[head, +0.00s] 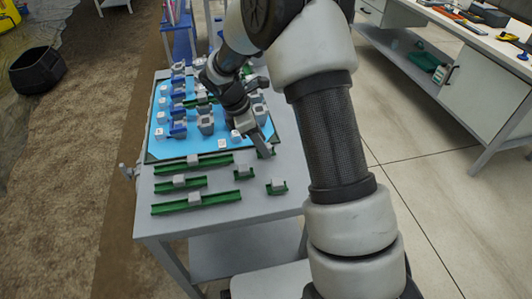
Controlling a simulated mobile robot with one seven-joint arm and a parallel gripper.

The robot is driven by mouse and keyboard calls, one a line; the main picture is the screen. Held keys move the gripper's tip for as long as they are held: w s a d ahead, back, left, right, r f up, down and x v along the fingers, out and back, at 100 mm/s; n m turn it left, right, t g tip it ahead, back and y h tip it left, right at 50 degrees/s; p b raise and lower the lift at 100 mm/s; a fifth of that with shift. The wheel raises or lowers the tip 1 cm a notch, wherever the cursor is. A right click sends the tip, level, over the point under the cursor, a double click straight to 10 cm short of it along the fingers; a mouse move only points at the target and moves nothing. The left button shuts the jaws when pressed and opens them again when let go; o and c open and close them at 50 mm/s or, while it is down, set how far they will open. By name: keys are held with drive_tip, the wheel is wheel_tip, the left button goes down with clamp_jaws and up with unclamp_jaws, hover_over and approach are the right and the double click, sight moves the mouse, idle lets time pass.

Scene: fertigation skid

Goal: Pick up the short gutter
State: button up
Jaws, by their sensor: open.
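Green gutters, each with a grey block on it, lie on the front part of the grey table. Short gutters lie at the right: one short gutter (277,188), another short gutter (243,175), and a green piece (268,154) partly hidden under my gripper. A medium gutter (180,185) lies to the left, between two longer gutters, the back one (193,163) and the front one (195,202). My gripper (266,148) points down at the right side of the table, just above or at the partly hidden green piece; contact cannot be told. It is open.
A blue board (185,138) with several grey and blue fittings covers the back of the grey table (160,222). A workbench (490,45) with tools stands at the right. A black pot (38,70) sits at the far left.

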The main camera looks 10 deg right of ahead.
drive_tip(key=x, duration=0.2)
drive_tip(key=shift+d+f, duration=0.15)
drive_tip(key=shift+f, duration=0.2)
drive_tip(key=shift+c, duration=0.4)
drive_tip(key=c, duration=1.1)
drive_tip(key=shift+o, duration=0.2)
drive_tip(key=shift+r, duration=0.1)
drive_tip(key=shift+r, duration=0.1)
